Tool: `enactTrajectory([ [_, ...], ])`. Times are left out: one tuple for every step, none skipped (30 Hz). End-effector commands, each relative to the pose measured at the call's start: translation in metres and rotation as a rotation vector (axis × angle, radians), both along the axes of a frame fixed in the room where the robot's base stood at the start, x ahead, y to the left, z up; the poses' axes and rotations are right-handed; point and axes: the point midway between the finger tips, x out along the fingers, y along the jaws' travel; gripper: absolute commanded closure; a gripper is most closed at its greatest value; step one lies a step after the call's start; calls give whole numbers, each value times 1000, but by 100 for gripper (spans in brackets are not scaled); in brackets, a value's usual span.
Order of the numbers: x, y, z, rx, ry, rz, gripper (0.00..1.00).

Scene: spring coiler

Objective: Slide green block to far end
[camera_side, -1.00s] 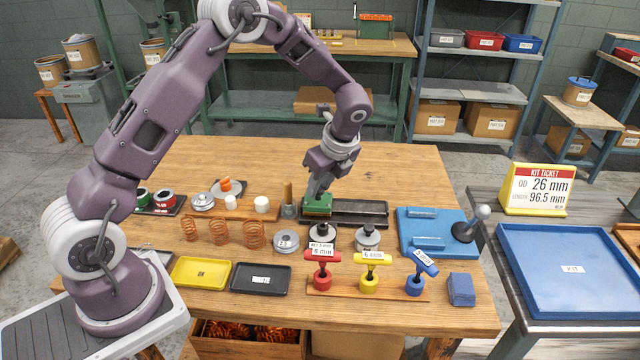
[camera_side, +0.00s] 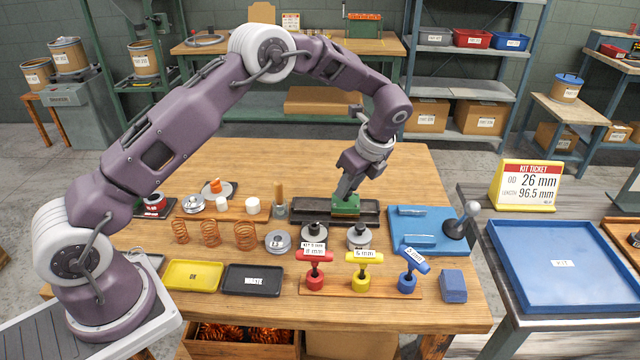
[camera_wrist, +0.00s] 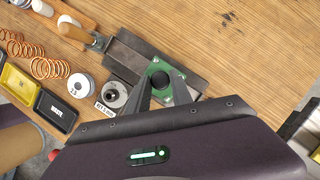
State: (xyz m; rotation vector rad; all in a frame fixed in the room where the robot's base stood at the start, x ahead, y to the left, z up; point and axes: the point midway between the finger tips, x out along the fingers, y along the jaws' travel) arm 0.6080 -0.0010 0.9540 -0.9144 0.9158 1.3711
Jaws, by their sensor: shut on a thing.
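The green block (camera_side: 345,207) sits on the dark channel-like base (camera_side: 305,209), towards its right part in the side view. My gripper (camera_side: 345,199) reaches down from above and is shut on the top of the block. In the wrist view the green block (camera_wrist: 172,90) shows between my two fingers (camera_wrist: 165,92), with a dark round part on its top. The base (camera_wrist: 128,55) stretches away to the upper left of the block there. A short stretch of base also shows beyond the block.
A blue tray (camera_side: 400,247) with metal rods lies right of the base. Red, yellow and blue T-handled tools (camera_side: 363,258) and metal cylinders (camera_side: 314,237) stand in front. A wooden-handled tool (camera_side: 279,197) stands at the base's left end. The table behind is clear.

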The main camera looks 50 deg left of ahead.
Motion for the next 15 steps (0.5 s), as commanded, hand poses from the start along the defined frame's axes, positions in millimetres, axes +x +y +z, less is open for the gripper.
enactTrajectory([
  [10,-8,-1,2,-6,-2,100],
  [14,-12,-1,2,-5,-2,100],
  [19,-17,-1,1,-5,-1,100],
  [22,-20,-1,1,-5,-1,100],
  [25,-23,0,2,-5,-1,100],
  [27,-26,-1,1,-4,-2,100],
  [29,-28,0,0,-5,-2,100],
  [30,-29,0,0,-4,-2,100],
  [31,-30,0,0,-4,-2,100],
  [31,-31,0,0,-3,-2,100],
  [32,-32,0,-1,-4,-3,100],
  [32,-32,0,-2,-5,-3,100],
  [32,-32,0,-2,-5,-3,100],
  [32,-33,0,-3,-6,-4,100],
  [32,-33,0,-4,-7,-4,100],
])
